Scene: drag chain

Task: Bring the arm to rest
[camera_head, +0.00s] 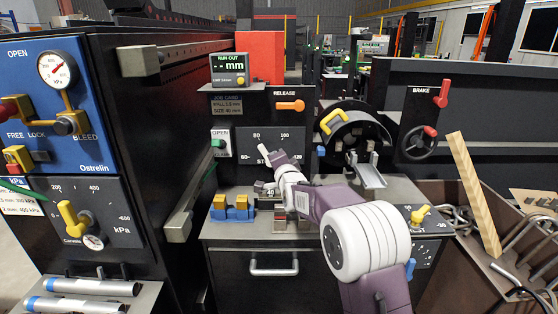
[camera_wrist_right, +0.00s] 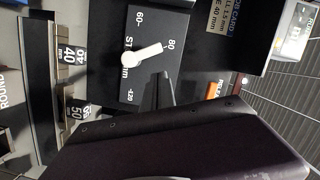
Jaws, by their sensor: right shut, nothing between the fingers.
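My right arm (camera_head: 365,240) reaches in from the bottom right of the head view to the middle console. My right gripper (camera_head: 269,156) is shut and empty in front of the console's dial panel. It covers part of the dial there. In the right wrist view the dark gripper (camera_wrist_right: 166,90) points at the panel, beside the white dial pointer (camera_wrist_right: 145,53). The pointer is aimed close to the 80 mark. I cannot tell whether the fingertip touches the panel. My left gripper is in neither view.
An orange release lever (camera_head: 290,106) and a run-out display (camera_head: 229,69) are above the dial. Yellow-and-blue blocks (camera_head: 231,206) sit on the console ledge. A blue gauge panel (camera_head: 40,110) stands left. A wooden strip (camera_head: 473,193) leans in a bin at right.

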